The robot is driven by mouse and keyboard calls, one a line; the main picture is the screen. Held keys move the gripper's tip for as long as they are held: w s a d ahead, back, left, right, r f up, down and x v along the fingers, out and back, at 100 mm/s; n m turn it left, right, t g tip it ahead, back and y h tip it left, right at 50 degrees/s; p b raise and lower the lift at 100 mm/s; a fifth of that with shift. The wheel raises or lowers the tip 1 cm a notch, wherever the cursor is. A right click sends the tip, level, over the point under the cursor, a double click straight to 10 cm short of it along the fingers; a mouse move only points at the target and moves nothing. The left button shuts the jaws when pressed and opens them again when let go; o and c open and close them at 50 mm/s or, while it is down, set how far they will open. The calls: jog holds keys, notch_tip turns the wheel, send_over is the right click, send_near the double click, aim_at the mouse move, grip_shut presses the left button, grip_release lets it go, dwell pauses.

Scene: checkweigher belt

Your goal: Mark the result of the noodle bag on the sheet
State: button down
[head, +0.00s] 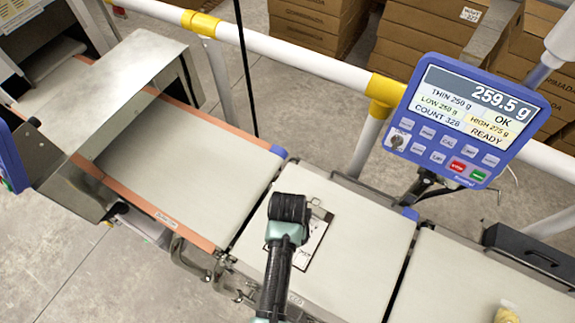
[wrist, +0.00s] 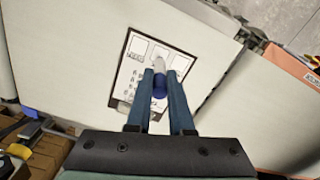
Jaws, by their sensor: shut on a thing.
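The sheet (head: 313,245) lies on a dark-edged clipboard on the middle belt, partly hidden by my arm in the head view. In the wrist view the sheet (wrist: 135,68) shows a row of boxes at its far end and small print below. My gripper (wrist: 166,82) is shut on a blue and white marker (wrist: 159,88), pointing at the sheet near the middle box. I cannot tell if its tip touches. The display (head: 475,105) reads 259.5 g and OK. A yellow bag (head: 507,314), perhaps the noodle bag, is cut off at the lower right.
A metal tunnel (head: 128,85) stands over the left belt (head: 195,155). A white and yellow rail (head: 290,45) runs behind the belts, with stacked cartons (head: 310,22) beyond. A dark box (head: 530,255) sits beside the right belt. The middle belt is otherwise clear.

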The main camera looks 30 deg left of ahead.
jog(key=shift+f, duration=0.4)
dwell(1.4)
jog(key=shift+r, duration=0.1)
notch_tip(320, 180, up, 7)
jog(key=p, duration=0.7)
dwell(0.7)
